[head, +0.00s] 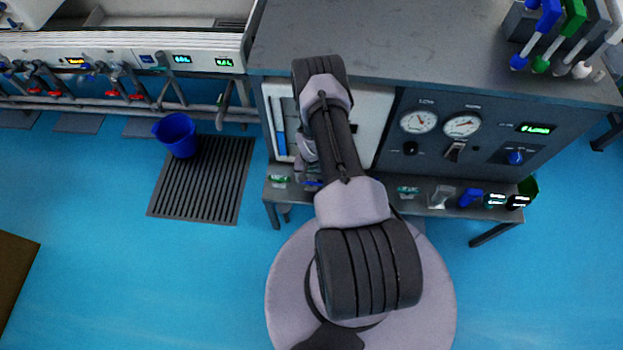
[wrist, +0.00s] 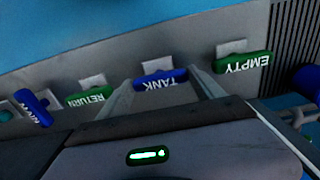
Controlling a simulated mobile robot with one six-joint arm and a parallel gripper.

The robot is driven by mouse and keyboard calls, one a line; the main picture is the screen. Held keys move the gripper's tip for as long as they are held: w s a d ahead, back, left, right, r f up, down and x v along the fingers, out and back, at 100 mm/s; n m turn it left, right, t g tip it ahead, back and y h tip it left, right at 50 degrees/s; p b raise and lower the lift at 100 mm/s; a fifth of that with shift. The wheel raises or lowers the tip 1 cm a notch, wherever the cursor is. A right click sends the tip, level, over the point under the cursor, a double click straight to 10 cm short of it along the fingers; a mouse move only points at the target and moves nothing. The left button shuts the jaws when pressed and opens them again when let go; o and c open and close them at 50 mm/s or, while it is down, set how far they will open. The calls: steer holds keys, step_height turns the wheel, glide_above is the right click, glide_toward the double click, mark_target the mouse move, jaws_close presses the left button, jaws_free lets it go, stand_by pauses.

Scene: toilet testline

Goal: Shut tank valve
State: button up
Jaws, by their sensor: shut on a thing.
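The tank valve's blue handle, marked TANK (wrist: 160,78), shows upside down in the wrist view. My gripper (wrist: 162,84) has one finger at each end of this handle and is shut on it. The handle lies nearly level across the picture, in front of a pale square plate. In the head view my arm covers most of the gripper, and a bit of blue (head: 312,183) shows beside it. The valve's stem and inner parts are hidden.
Beside the tank handle are green handles marked EMPTY (wrist: 243,64) and RETURN (wrist: 90,99). Farther left is a slanted blue handle (wrist: 33,107). In the head view a gauge panel (head: 455,135) stands to the right, and a blue bucket (head: 178,134) stands on a floor grate (head: 205,190).

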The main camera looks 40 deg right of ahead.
steer(key=o, duration=1.4)
steer(key=shift+c, duration=0.2)
step_height(320, 180, up, 17)
steer(key=p, duration=0.7)
steer(key=shift+r, duration=0.2)
